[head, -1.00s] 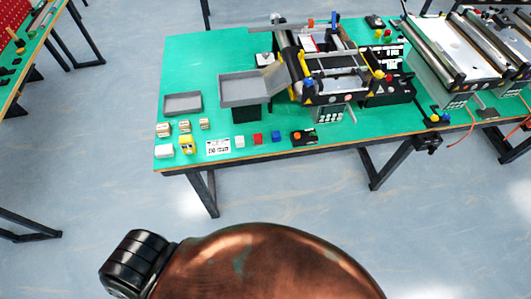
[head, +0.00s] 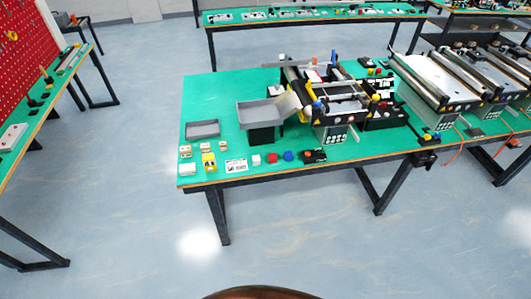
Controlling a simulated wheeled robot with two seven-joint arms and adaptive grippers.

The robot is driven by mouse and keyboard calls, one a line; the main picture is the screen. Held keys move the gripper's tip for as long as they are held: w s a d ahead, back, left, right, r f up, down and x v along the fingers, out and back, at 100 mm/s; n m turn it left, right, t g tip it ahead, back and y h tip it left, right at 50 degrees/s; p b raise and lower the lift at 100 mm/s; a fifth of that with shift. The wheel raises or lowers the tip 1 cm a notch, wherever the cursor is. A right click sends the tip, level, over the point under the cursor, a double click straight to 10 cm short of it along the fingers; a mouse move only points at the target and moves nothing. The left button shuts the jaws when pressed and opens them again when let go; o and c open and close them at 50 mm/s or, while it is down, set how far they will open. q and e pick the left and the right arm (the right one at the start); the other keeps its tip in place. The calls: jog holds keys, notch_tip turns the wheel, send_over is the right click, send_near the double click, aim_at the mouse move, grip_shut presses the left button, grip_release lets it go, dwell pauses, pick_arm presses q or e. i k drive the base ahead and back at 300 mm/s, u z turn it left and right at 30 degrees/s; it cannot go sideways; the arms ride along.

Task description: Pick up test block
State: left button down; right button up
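No label names the test block, so I cannot tell which item it is. Small blocks stand in a row near the front edge of the green table (head: 340,168): a white block (head: 256,160), a red block (head: 273,158) and a blue block (head: 288,156). To their left are a yellow block-like item (head: 209,162), a white box (head: 187,169) and several small tan boxes (head: 205,147). A printed white card (head: 236,166) lies between the yellow item and the white block. Neither of my grippers is in view.
A grey tray (head: 202,130) and a raised grey tray (head: 258,114) sit behind the blocks. A mini conveyor (head: 340,105) stands to their right, with more conveyors (head: 440,85) further right. Open floor lies in front of the table. A red pegboard bench is at left.

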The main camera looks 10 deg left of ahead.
aim_at(288, 155)
jog(key=u, duration=0.95)
jog(key=i, duration=1.2)
jog(key=z, duration=0.05)
